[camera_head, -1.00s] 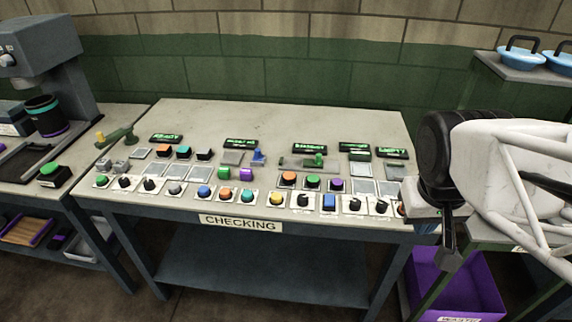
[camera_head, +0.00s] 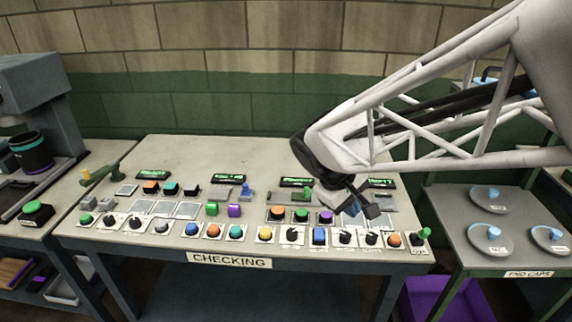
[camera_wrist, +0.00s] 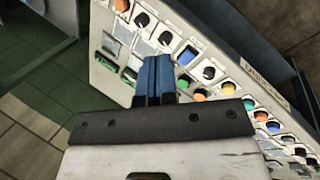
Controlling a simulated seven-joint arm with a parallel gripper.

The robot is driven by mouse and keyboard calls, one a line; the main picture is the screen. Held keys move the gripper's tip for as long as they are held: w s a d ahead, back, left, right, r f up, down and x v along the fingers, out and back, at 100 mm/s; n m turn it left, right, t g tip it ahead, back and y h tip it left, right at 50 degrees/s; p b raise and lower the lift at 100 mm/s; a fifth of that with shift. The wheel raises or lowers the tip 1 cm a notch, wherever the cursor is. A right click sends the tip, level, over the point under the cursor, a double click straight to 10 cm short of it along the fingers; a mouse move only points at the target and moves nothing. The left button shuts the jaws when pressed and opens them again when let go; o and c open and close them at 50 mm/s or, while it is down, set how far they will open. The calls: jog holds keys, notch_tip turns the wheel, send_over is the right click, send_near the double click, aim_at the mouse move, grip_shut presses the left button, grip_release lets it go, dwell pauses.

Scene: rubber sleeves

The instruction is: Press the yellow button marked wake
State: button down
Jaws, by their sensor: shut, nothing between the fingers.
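The yellow button (camera_head: 265,234) sits in the front row of the checking console, on a white plate, between a teal button on its left and a black knob on its right. In the wrist view the yellow button (camera_wrist: 228,88) shows right of the fingers. Its marking is too small to read. My gripper (camera_head: 350,217) is above the right part of the console, to the right of the yellow button and apart from it. Its blue fingers (camera_wrist: 155,80) are shut together with nothing between them.
A blue button (camera_head: 319,236) and black knobs (camera_head: 345,238) stand close by in the same row. Orange, green and purple buttons (camera_head: 325,216) stand behind it. Plates marked end caps (camera_head: 489,199) lie on the right table.

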jog(key=w+a+f+n+t+h, duration=0.15)
jog(key=w+a+f+n, duration=0.25)
jog(key=w+a, duration=0.5)
jog(key=n+t+h, duration=0.2)
jog(key=n, duration=0.2)
send_over(265, 232)
notch_tip(265, 232, down, 5)
jog(key=shift+s+f+y, duration=0.1)
jog(key=shift+y, duration=0.15)
jog(key=shift+f, duration=0.15)
jog(key=shift+f, duration=4.3)
jog(key=shift+f, duration=0.8)
jog(key=shift+r, duration=0.85)
